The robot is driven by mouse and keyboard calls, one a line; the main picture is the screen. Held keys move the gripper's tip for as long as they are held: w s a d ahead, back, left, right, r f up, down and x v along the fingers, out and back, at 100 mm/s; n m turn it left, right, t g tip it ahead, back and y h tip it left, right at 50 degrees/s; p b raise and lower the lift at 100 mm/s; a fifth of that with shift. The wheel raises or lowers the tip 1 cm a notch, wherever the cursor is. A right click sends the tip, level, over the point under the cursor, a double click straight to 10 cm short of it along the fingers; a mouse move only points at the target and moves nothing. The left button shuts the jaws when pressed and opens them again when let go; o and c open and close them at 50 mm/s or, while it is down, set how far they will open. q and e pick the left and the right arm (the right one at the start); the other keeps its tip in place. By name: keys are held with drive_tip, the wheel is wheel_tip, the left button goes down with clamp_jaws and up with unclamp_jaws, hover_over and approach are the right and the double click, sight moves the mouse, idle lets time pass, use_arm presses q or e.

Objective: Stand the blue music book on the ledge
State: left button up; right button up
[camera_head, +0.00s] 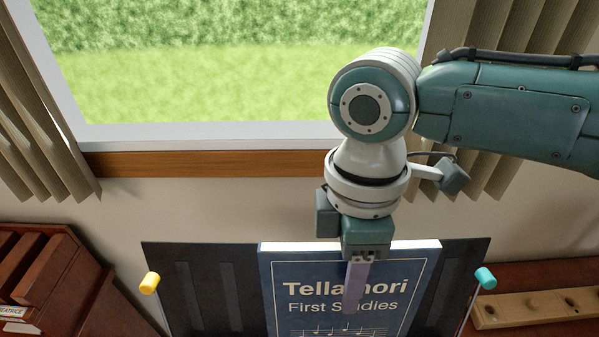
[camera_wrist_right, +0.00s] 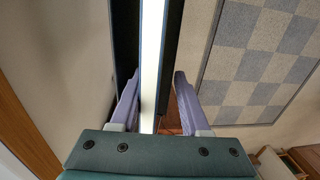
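The blue music book (camera_head: 300,270), titled "Tellamori First Studies", is upright with its cover facing me, in front of a black panel (camera_head: 200,285). Its lower part is cut off by the frame, and no ledge shows under it. My right gripper (camera_head: 356,288) points down at the book's top edge, with one purple finger in front of the cover. In the right wrist view, the open fingers (camera_wrist_right: 158,85) straddle the book's pale page edge (camera_wrist_right: 152,40). The room-side finger shows a gap to the book; contact at the other finger is unclear. My left gripper is out of view.
A rod with a yellow tip (camera_head: 149,283) stands left of the book, and one with a teal tip (camera_head: 485,278) right. A window is behind.

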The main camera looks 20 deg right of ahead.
drive_tip(key=shift+o, duration=0.5)
drive_tip(key=r, duration=0.3)
drive_tip(key=r+b, duration=0.1)
drive_tip(key=r, duration=0.2)
drive_tip(key=w+r, duration=0.1)
drive_tip(key=r, duration=0.3)
drive_tip(key=shift+d+b, duration=0.15)
drive_tip(key=shift+b, duration=0.2)
